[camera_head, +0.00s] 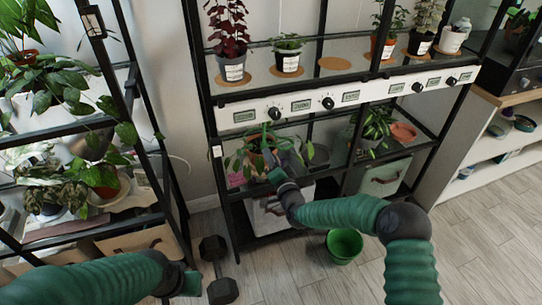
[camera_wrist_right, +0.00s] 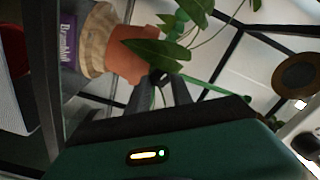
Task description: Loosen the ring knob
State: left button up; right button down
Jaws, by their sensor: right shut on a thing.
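My right gripper (camera_head: 269,158) reaches into the middle shelf, at the potted plant there. In the right wrist view its two fingers (camera_wrist_right: 162,90) are shut on a small dark piece, the ring knob (camera_wrist_right: 161,77), partly hidden by a leaf and the fingers. A thin green support (camera_wrist_right: 206,84) runs beside it, and its upright part shows in the head view (camera_head: 264,135). The terracotta pot (camera_wrist_right: 131,43) is right beside the fingers. My left arm is at the lower left; its end (camera_head: 190,283) is low, and its fingers cannot be made out.
A white panel with knobs (camera_head: 328,103) runs above the shelf. Leaves of the plant (camera_head: 236,163) hang around my right gripper. A green bucket (camera_head: 344,246) and a dumbbell (camera_head: 222,290) are on the floor. A plant rack (camera_head: 150,150) stands at the left.

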jog(key=n, duration=0.3)
jog(key=n+p, duration=0.1)
jog(key=n, duration=0.1)
jog(key=shift+s+a+f, duration=0.2)
jog(key=shift+f, duration=0.15)
jog(key=shift+n, duration=0.3)
jog(key=c, duration=1.2)
grip_release()
jog(key=shift+w, duration=0.1)
jog(key=shift+o, duration=0.4)
jog(key=shift+r, duration=0.2)
jog(key=shift+d, duration=0.1)
jog(key=p+v, duration=0.5)
jog(key=v, duration=1.1)
jog(key=shift+s, duration=0.4)
